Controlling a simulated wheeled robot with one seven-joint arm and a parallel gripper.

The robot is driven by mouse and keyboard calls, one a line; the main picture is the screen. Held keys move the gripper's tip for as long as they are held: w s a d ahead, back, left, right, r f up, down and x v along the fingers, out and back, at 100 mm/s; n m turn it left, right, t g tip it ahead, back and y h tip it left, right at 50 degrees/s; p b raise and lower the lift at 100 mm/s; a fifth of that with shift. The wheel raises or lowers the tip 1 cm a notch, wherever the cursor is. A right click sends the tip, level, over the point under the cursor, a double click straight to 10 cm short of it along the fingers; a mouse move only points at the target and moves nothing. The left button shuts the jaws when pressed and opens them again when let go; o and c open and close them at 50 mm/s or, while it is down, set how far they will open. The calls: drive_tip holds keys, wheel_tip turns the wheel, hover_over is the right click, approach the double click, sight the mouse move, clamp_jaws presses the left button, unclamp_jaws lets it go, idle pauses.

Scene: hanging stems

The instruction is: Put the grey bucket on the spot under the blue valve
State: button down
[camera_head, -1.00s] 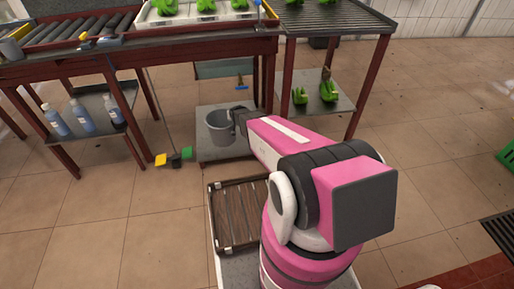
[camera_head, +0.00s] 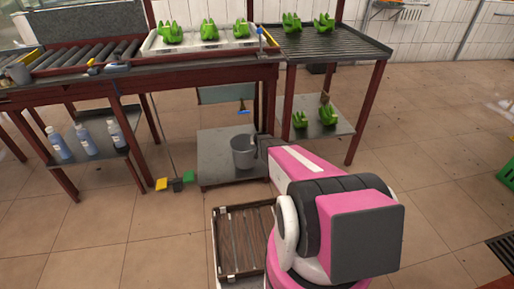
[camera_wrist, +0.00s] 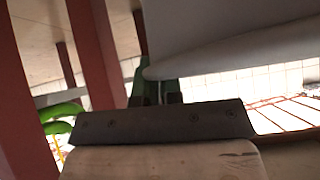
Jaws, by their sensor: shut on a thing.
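The grey bucket (camera_head: 242,154) is upright at a low grey platform (camera_head: 215,165) under the red-framed bench. I cannot tell whether it rests on the platform or hangs just above it. My gripper (camera_head: 262,142) is shut on the bucket's right side near the rim; its fingertips are mostly hidden. In the wrist view the bucket's pale wall (camera_wrist: 225,30) fills the upper right, with green finger parts (camera_wrist: 158,88) against it. A small blue piece, apparently the valve (camera_head: 243,110), hangs below a pale panel, above the bucket in the picture.
A wooden slatted crate (camera_head: 243,240) lies in front of the platform. Yellow, black and green blocks (camera_head: 176,185) sit left of it. Bottles (camera_head: 86,139) stand on a left shelf. A slatted rack (camera_head: 330,42) with green bananas stands right. Red legs flank the platform.

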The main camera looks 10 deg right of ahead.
drive_tip(key=shift+f, duration=2.05)
drive_tip(key=c, duration=1.3)
unclamp_jaws()
drive_tip(key=s+a+r+g, duration=0.1)
drive_tip(key=s+r+g, duration=0.2)
drive_tip(key=s+r, duration=0.7)
drive_tip(key=s+a+r+n+g, duration=0.1)
drive_tip(key=s+a+r+g, duration=0.1)
drive_tip(key=s+r, duration=0.8)
drive_tip(key=s+a+r+g, duration=0.2)
drive_tip(key=s+r+g, duration=0.2)
drive_tip(key=s+r, duration=0.6)
drive_tip(key=shift+s+a+n, duration=0.15)
drive_tip(key=shift+s+n, duration=0.15)
drive_tip(key=shift+s, duration=3.7)
